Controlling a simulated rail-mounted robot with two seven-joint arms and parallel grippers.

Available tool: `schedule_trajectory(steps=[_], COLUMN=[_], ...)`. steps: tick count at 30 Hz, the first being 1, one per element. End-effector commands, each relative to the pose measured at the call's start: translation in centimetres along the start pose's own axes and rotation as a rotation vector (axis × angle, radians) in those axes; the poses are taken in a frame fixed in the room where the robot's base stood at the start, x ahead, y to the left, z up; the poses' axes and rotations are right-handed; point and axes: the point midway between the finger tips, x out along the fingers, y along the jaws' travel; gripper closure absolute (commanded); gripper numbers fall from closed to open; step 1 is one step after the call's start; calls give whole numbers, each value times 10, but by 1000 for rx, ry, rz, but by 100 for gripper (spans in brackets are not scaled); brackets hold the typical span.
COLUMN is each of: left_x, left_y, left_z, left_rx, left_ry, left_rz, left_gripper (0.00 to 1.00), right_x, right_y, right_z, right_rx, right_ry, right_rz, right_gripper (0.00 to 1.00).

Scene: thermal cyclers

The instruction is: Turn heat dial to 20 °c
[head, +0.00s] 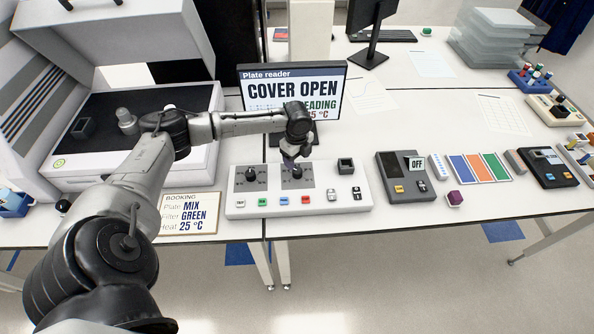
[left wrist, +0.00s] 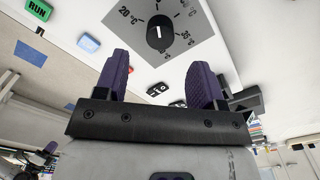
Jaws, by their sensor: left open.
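The heat dial (head: 297,172) is a black knob on a grey plate on the white control panel (head: 340,201). In the left wrist view the heat dial (left wrist: 160,33) shows a white mark and a scale with 20 °C at one side and 35 °C at the other. The exact setting is hard to read. My left gripper (head: 290,161) is above the dial in the head view, pointing down. In the left wrist view its purple fingers (left wrist: 160,62) are open and empty, with the dial beyond their tips. My right gripper is not in view.
A second dial (head: 250,176) sits left of the heat dial. Buttons line the panel's front. The screen (head: 292,83) behind reads COVER OPEN, partly hidden by my arm. A booking card (head: 188,213) reads Heat 25 °C. A grey device (head: 405,177) stands to the right.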

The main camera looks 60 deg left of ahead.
Motion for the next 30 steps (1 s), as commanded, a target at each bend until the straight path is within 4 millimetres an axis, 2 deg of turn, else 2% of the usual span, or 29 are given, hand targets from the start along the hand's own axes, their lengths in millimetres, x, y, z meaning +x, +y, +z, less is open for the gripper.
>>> schedule_trajectory(steps=[1, 6, 12, 18, 28, 30], left_x=[10, 38, 60, 70, 72, 71], left_y=[1, 1, 0, 0, 0, 0], left_z=[-1, -1, -1, 0, 0, 0], left_rx=[-1, -1, -1, -1, 0, 0], left_ry=[1, 1, 0, -1, -1, -1], left_rz=[4, 3, 2, 0, 0, 0], left_gripper=[37, 37, 37, 37, 37, 44], right_x=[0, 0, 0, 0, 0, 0], right_y=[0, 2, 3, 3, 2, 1], right_z=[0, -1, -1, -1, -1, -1], right_rx=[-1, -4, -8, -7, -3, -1], right_ry=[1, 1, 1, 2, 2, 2], right_rz=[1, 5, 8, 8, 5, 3], right_gripper=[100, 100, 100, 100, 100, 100])
